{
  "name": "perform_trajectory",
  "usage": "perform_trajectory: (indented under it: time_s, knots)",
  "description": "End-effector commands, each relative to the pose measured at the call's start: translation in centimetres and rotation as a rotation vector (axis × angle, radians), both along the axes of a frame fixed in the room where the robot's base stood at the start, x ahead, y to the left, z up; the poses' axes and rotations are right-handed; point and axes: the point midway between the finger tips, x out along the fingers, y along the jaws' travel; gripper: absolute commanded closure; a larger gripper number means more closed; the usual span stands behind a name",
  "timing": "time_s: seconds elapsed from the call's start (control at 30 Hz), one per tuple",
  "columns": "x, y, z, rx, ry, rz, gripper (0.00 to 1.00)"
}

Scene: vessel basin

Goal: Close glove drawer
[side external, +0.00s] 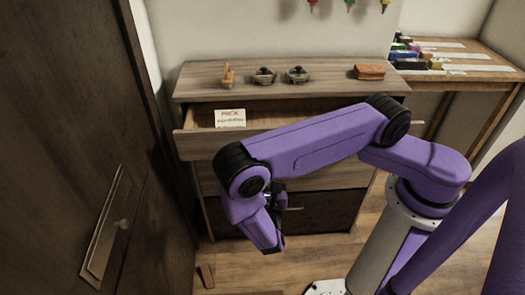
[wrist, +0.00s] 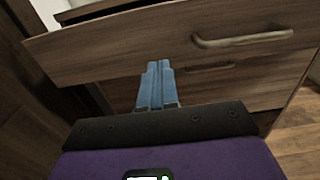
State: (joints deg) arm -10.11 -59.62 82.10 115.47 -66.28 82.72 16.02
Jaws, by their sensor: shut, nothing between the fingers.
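The wooden dresser's top drawer (side external: 205,146) stands pulled out in the side external view, its inside partly showing. It carries no readable glove label, but it is the only drawer seen open. Its wooden front (wrist: 120,50) and bar handle (wrist: 243,38) fill the upper wrist view. My gripper (wrist: 158,68) has its blue fingers together and empty. The fingertips overlap the lower part of the drawer front, left of the handle; I cannot tell whether they touch. In the side external view, my arm hides the drawer's right part and most of my gripper.
A white card reading "PACK" (side external: 230,118) is at the open drawer. A brush (side external: 228,76), two dark round items and a brown wallet-like item (side external: 369,72) lie on the dresser top (side external: 330,90). A dark door (side external: 90,150) stands close on the left. A desk is at right.

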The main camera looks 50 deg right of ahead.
Motion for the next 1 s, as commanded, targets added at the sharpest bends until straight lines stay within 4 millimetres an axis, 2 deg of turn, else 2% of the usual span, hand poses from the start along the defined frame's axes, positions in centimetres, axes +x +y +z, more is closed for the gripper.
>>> perform_trajectory:
  time_s: [0.1, 0.4, 0.6, 1.0]
  knots:
    - [1.6, -1.8, 0.0, -0.001, -0.001, -0.006, 1.0]
    - [5.0, -5.2, 0.0, 0.001, -0.001, -0.005, 1.0]
    - [6.1, -6.1, 0.0, 0.001, -0.001, 0.0, 1.0]
    - [6.2, -6.2, 0.0, 0.001, -0.001, 0.0, 1.0]
